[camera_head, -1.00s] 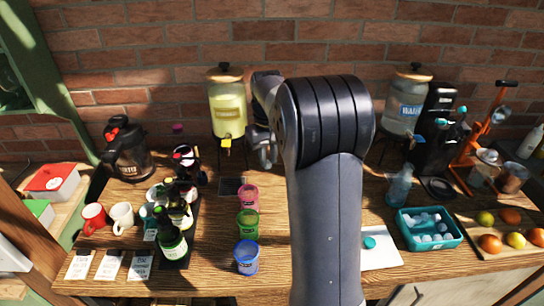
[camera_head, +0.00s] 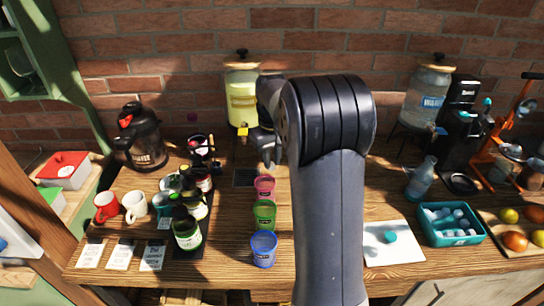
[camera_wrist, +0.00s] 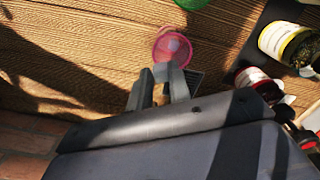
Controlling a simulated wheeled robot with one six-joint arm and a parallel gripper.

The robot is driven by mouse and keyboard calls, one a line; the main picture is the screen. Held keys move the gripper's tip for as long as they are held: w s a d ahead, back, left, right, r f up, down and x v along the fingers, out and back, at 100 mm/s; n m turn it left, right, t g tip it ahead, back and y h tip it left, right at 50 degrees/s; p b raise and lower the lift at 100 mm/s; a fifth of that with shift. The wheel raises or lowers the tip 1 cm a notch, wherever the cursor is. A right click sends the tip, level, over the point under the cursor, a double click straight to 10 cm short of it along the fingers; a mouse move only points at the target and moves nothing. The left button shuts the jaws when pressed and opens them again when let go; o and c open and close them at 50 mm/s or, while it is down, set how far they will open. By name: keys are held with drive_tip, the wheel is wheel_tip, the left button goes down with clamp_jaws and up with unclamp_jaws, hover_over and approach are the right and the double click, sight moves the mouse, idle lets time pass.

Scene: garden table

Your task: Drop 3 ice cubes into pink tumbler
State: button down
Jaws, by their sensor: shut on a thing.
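The pink tumbler (camera_head: 265,187) stands upright at the back of a row, behind the green tumbler (camera_head: 264,213) and blue tumbler (camera_head: 264,249). In the wrist view the pink tumbler (camera_wrist: 159,50) lies just beyond my fingertips, with something pale inside that may be ice. My gripper (camera_head: 268,152) is above and behind it, partly hidden by my arm. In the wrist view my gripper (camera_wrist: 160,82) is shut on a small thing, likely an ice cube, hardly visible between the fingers. Ice cubes lie in the teal tray (camera_head: 484,240) at right.
Bottles (camera_head: 187,232) and mugs (camera_head: 134,206) crowd the table left of the tumblers. A lemonade dispenser (camera_head: 242,98) stands behind. A white board (camera_head: 402,252) with a teal item, a water dispenser (camera_head: 428,92) and fruit (camera_head: 514,241) are at right.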

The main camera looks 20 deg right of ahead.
sight(272, 165)
drive_tip(key=c, duration=1.2)
unclamp_jaws()
drive_tip(key=shift+c, duration=0.2)
wheel_tip(272, 165, up, 11)
drive_tip(key=shift+f+b, duration=0.15)
drive_tip(key=shift+b, duration=0.2)
